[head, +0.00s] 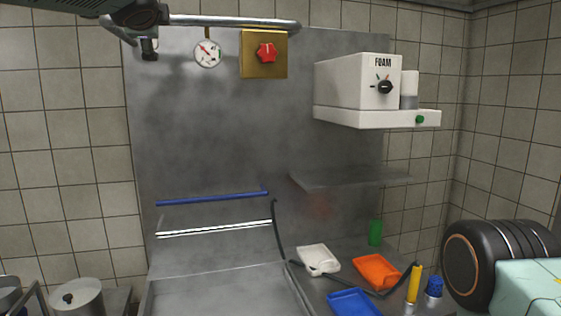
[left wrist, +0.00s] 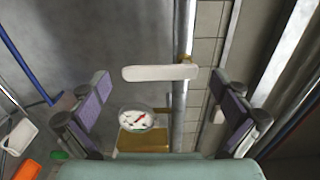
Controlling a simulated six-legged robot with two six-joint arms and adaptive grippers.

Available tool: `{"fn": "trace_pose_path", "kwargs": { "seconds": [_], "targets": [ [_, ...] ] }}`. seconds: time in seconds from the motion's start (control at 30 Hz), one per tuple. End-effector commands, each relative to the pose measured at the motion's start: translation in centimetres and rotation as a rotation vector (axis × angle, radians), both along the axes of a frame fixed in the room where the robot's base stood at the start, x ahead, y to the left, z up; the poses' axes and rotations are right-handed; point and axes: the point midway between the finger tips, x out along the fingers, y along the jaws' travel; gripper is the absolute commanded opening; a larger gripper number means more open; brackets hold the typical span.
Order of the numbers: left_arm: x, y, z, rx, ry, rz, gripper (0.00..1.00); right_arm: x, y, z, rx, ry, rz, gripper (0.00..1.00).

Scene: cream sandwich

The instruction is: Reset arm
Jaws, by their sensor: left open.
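In the left wrist view my left gripper (left wrist: 163,108) is open, its two purple-padded fingers spread wide apart. I see nothing held in the jaws. In the head view, dark parts of my left arm show at the top left, near the left end of the pipe (head: 230,21). My right gripper is not in view.
The gauge (head: 207,53) and the brass plate (head: 263,64) with a red knob (head: 266,52) hang by the pipe. A white FOAM machine (head: 345,88) is at right. The counter holds white, orange (head: 377,270) and blue (head: 354,302) pieces. The wall's middle is clear.

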Motion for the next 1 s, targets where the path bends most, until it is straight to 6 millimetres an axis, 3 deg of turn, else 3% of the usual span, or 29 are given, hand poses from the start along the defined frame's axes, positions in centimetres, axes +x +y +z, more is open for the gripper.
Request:
{"fn": "trace_pose_path", "kwargs": {
  "seconds": [0.57,1.0],
  "targets": [
    [0.2,0.1,0.0,-0.003,-0.001,-0.001,1.00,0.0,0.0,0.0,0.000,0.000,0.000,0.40],
    [-3.6,-1.0,0.2,0.002,-0.002,-0.001,1.00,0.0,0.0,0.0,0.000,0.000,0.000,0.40]
  ]
}}
